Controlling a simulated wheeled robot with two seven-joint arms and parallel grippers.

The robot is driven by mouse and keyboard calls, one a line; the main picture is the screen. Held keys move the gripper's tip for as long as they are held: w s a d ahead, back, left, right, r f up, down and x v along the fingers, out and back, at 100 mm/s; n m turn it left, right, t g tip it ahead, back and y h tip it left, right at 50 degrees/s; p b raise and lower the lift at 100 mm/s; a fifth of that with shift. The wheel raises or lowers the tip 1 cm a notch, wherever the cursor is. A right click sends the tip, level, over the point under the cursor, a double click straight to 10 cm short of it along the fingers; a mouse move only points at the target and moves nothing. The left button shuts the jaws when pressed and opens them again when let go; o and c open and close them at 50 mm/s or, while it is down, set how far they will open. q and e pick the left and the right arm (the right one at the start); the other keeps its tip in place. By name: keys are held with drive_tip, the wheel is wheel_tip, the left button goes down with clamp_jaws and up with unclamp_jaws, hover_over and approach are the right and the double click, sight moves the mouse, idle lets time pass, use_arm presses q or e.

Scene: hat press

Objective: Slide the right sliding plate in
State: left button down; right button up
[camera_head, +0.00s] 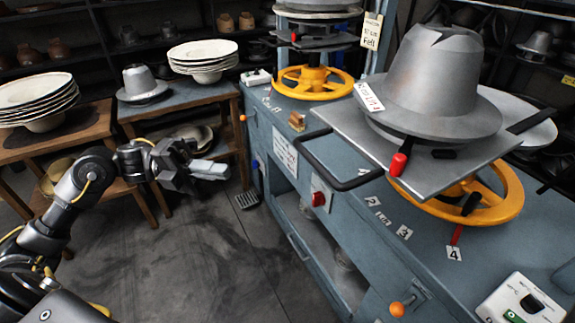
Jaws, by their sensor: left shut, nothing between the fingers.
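The right sliding plate (352,146) is a flat grey metal plate on the right of the blue press bench. It juts out toward the front left and has a black loop handle (312,165) on its near left side. A grey metal hat mould (440,80) with a paper tag stands upright on it. A red-tipped lever (400,162) shows at the plate's near edge. My left gripper (222,170) is shut and empty, left of the bench and apart from the handle. My right gripper is not in view.
The blue bench (375,240) carries a yellow handwheel (312,82) at the back and another (475,200) under the plate. A control box (525,302) sits at the lower right. Wooden tables with stacked plates (35,95) stand at the left. The floor (190,265) before the bench is mostly clear.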

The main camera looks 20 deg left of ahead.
use_arm(q)
drive_tip(key=w+d+p, duration=0.1)
drive_tip(key=d+p, duration=0.1)
drive_tip(key=d, duration=0.2)
drive_tip(key=w+d+r+p, duration=0.1)
drive_tip(key=d+p, duration=0.1)
drive_tip(key=d, duration=0.2)
drive_tip(key=w+d+r+p, duration=0.1)
drive_tip(key=d+p, duration=0.1)
drive_tip(key=d, duration=0.2)
drive_tip(key=shift+w+r, duration=0.15)
drive_tip(key=shift+w, duration=0.05)
drive_tip(key=shift+w+d, duration=0.3)
drive_tip(key=shift+w, duration=0.05)
